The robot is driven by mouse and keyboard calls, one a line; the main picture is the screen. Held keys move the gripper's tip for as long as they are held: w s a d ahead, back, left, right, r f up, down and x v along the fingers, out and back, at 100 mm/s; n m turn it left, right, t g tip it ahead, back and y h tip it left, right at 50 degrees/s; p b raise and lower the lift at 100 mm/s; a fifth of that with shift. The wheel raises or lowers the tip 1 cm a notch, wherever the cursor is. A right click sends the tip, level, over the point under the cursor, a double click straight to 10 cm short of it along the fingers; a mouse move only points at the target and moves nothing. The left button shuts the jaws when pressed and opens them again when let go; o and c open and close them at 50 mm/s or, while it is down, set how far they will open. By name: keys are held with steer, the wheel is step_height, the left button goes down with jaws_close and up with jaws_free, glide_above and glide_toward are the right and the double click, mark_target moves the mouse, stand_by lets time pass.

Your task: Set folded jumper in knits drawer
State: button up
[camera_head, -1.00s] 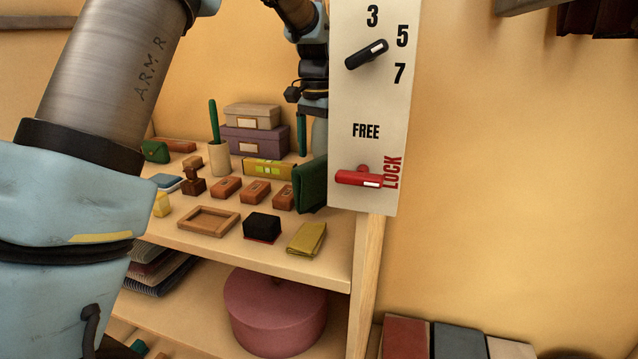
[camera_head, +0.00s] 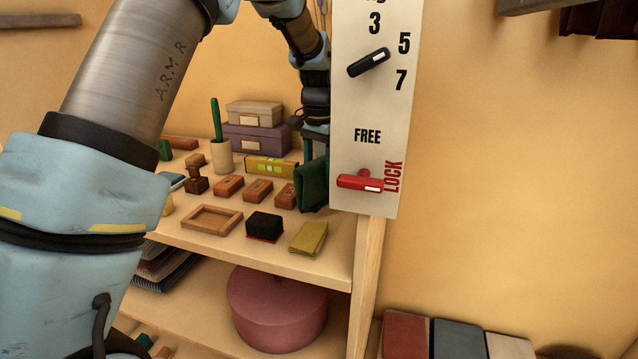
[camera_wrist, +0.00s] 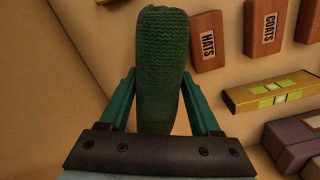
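The folded jumper is a dark green ribbed knit bundle (camera_head: 313,186), standing at the right end of the upper shelf beside the upright post. In the wrist view the jumper (camera_wrist: 162,60) lies between the two green fingers of my gripper (camera_wrist: 160,80). The fingers are spread wide on either side of it, with gaps beside its near end. Contact at the fingertips is not clear. In the head view my gripper (camera_head: 308,148) is just above and around the jumper's top, partly hidden by the panel. No knits drawer can be made out.
A white panel (camera_head: 370,110) with a black knob and red LOCK lever hides part of the arm. Brown label blocks (camera_head: 229,187), a yellow level (camera_head: 272,166), a wooden frame (camera_head: 211,220) and boxes (camera_head: 256,140) crowd the shelf. A pink round box (camera_head: 277,312) sits below.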

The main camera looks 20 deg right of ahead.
jaws_close()
steer(key=shift+r, duration=0.1)
stand_by(0.5)
